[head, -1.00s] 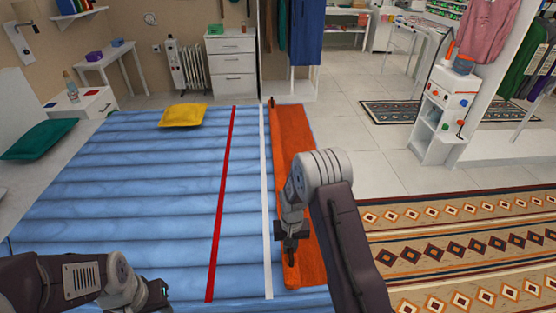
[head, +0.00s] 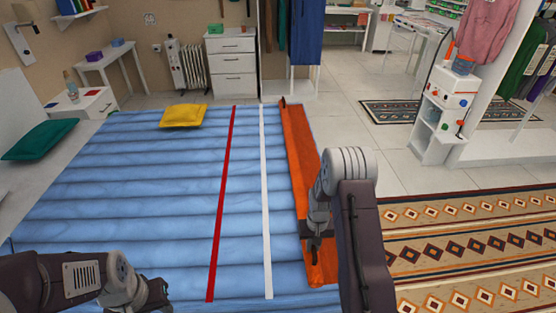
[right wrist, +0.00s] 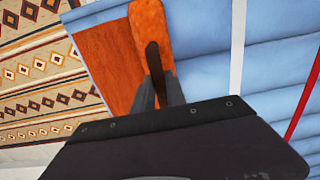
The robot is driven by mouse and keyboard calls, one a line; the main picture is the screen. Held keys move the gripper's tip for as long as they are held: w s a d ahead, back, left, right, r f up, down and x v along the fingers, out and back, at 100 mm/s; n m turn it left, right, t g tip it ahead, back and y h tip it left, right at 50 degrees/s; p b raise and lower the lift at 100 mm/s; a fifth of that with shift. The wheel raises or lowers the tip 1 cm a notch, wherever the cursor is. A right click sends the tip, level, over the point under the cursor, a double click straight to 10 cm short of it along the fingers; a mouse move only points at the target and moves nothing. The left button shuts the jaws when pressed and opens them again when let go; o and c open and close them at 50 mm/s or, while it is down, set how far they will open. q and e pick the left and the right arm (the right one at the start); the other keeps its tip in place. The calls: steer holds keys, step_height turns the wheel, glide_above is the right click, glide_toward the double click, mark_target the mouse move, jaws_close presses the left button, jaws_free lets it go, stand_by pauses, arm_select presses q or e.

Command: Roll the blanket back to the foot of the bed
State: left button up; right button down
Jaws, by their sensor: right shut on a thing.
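The orange blanket (head: 297,145) lies as a narrow strip along the right end of the blue bed (head: 180,190), right of the white line (head: 265,180). A dark knob (head: 283,102) sticks out at its far left corner. My right gripper (head: 314,252) is at the blanket's near end. In the right wrist view the gripper (right wrist: 157,85) is shut on a dark handle (right wrist: 154,62) at the end of the orange roll (right wrist: 150,25), with flat blanket (right wrist: 108,62) beside it. My left gripper (head: 158,296) is over the near left of the bed; its jaws are unclear.
A red line (head: 222,190) crosses the bed left of the white one. A yellow pillow (head: 184,115) lies at the bed's far side, a green pillow (head: 40,139) at the left. A patterned rug (head: 460,240) covers the floor to the right. A white shelf unit (head: 440,125) stands beyond.

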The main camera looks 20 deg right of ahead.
steer(key=shift+s+d+p, duration=0.1)
steer(key=shift+s+d, duration=0.25)
steer(key=shift+d, duration=0.95)
steer(key=shift+s+d+p, duration=0.15)
steer(key=shift+s+d, duration=0.15)
steer(key=shift+d, duration=1)
steer(key=shift+s+d+p, duration=0.1)
steer(key=shift+s+d, duration=0.25)
steer(key=shift+d, duration=0.95)
steer(key=shift+s+d, duration=0.1)
steer(key=shift+d, duration=0.35)
steer(key=c, duration=1.1)
jaws_free()
step_height(320, 180, up, 8)
steer(key=p, duration=0.7)
